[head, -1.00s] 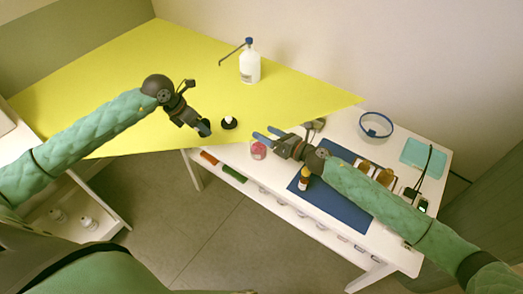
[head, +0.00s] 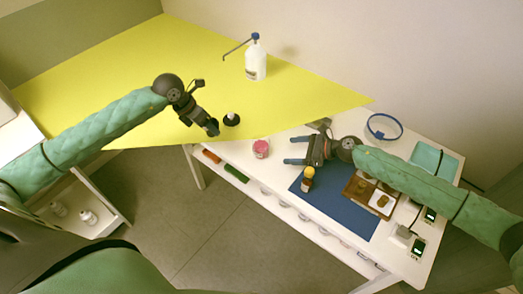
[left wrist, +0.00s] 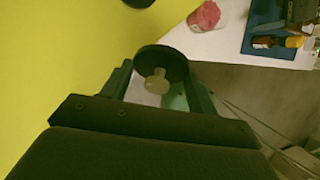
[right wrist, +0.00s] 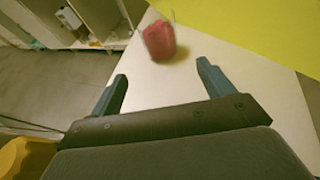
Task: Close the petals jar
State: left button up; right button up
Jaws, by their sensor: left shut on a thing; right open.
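The petals jar (head: 261,148), clear with pink-red contents, stands on the white table near its left end. It also shows in the left wrist view (left wrist: 205,16) and, ahead of the fingers, in the right wrist view (right wrist: 160,40). My left gripper (head: 211,127) is over the yellow surface, left of the jar. It is shut on a dark round lid with a pale knob (left wrist: 157,85), held clear of the jar. My right gripper (head: 293,149) is open and empty, to the right of the jar and apart from it.
A small amber bottle (head: 307,181) stands on the blue mat (head: 345,215). A blue ring (head: 384,127) lies farther back.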

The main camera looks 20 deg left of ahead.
pick_arm(q)
jog(key=shift+r, duration=0.25)
pick_arm(e)
jog(key=shift+a, duration=0.3)
pick_arm(q)
notch_tip(320, 180, up, 3)
jog(key=p, duration=0.3)
jog(key=shift+f, duration=0.2)
pick_arm(e)
jog(key=x, duration=0.5)
jog(key=shift+a, duration=0.25)
jog(key=shift+a+f, duration=0.3)
pick_arm(q)
jog(key=shift+r, duration=0.1)
pick_arm(e)
jog(key=shift+a, duration=0.1)
